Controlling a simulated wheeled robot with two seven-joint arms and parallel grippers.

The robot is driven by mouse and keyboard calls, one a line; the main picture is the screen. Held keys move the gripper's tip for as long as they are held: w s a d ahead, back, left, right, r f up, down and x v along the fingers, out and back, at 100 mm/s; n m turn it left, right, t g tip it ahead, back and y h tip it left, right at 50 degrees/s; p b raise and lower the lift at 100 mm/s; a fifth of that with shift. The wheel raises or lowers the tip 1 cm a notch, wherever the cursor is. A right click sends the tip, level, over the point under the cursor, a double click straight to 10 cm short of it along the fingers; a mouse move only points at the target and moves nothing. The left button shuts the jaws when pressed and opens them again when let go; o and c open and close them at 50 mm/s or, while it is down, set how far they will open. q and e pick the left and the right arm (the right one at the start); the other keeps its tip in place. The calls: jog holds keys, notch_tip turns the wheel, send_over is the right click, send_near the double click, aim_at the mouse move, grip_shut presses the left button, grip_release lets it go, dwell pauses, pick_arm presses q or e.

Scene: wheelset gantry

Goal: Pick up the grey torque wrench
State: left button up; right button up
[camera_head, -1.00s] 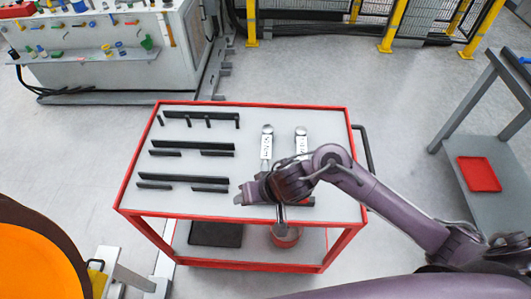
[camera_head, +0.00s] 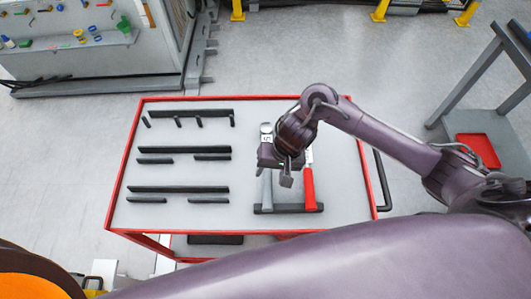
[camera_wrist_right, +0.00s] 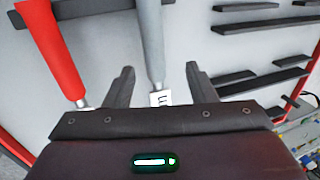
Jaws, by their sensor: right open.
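The grey torque wrench (camera_head: 266,190) lies on the cart top with its round head towards the back and its grey handle towards the front. In the right wrist view its handle (camera_wrist_right: 152,40) runs up between the finger lines. My right gripper (camera_head: 277,172) is open above the grey wrench and hides its middle. In the right wrist view the two fingers (camera_wrist_right: 160,82) stand apart on either side of the wrench, with nothing held. I cannot tell the height gap. My left gripper is not in view.
A red-handled wrench (camera_head: 309,188) lies close to the right of the grey one. Both handles rest on a dark holder bar (camera_head: 289,209). Several black rails (camera_head: 180,189) fill the left of the red-edged cart (camera_head: 122,200). A red tray (camera_head: 478,150) sits on a shelf at the right.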

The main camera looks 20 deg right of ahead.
aim_at(269, 179)
notch_tip(269, 179, down, 3)
jog(key=shift+s+f, duration=0.1)
jog(key=shift+f, duration=0.1)
jog(key=shift+w+x, duration=0.2)
jog(key=shift+x, duration=0.95)
jog(key=shift+f, duration=0.15)
jog(key=c, duration=0.9)
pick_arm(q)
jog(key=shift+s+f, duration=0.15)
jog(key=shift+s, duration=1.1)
pick_arm(e)
grip_shut()
